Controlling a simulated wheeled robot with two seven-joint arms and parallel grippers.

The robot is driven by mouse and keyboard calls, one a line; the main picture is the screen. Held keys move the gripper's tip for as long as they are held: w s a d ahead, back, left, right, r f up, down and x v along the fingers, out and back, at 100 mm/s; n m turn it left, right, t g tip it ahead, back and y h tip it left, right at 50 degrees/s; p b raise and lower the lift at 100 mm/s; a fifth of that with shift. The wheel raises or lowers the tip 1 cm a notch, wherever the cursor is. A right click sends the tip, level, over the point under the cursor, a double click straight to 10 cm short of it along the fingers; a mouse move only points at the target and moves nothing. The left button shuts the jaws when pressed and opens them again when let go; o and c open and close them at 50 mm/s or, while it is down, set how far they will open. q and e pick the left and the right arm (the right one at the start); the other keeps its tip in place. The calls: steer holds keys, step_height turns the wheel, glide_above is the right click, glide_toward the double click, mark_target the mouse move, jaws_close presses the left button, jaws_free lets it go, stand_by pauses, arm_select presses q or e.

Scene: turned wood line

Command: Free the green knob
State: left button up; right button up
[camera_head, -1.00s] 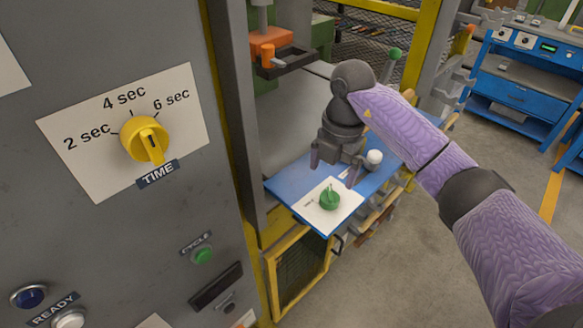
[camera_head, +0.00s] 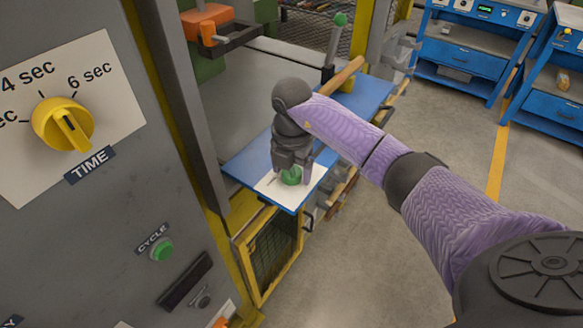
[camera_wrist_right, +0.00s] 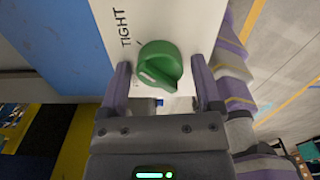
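The green knob (camera_head: 291,177) sits on a white plate (camera_head: 268,185) at the near end of a blue panel (camera_head: 245,163). In the right wrist view the knob (camera_wrist_right: 158,66) is round with a raised grip bar and a white mark. The word TIGHT and a short line are printed on the plate (camera_wrist_right: 190,20) beside it. My right gripper (camera_head: 290,179) is down at the knob. In the wrist view its fingers (camera_wrist_right: 162,78) are apart, one on each side of the knob, with small gaps showing. My left gripper is not in view.
A grey control cabinet (camera_head: 60,220) with a yellow TIME dial (camera_head: 63,124) and green CYCLE button (camera_head: 161,250) stands at left. A green-tipped lever (camera_head: 340,20) and a wooden handle (camera_head: 342,77) stand behind my gripper. Blue workbenches (camera_head: 455,60) are at the back right.

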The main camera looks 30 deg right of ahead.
steer(key=c, duration=1)
steer(key=shift+n, duration=0.3)
steer(key=n+p, duration=0.1)
steer(key=n, duration=0.2)
steer(key=shift+r+n, duration=0.1)
steer(key=shift+n, duration=0.2)
steer(key=n, duration=0.4)
steer(key=shift+n, duration=0.3)
steer(key=n, duration=0.4)
steer(key=shift+n, duration=2.5)
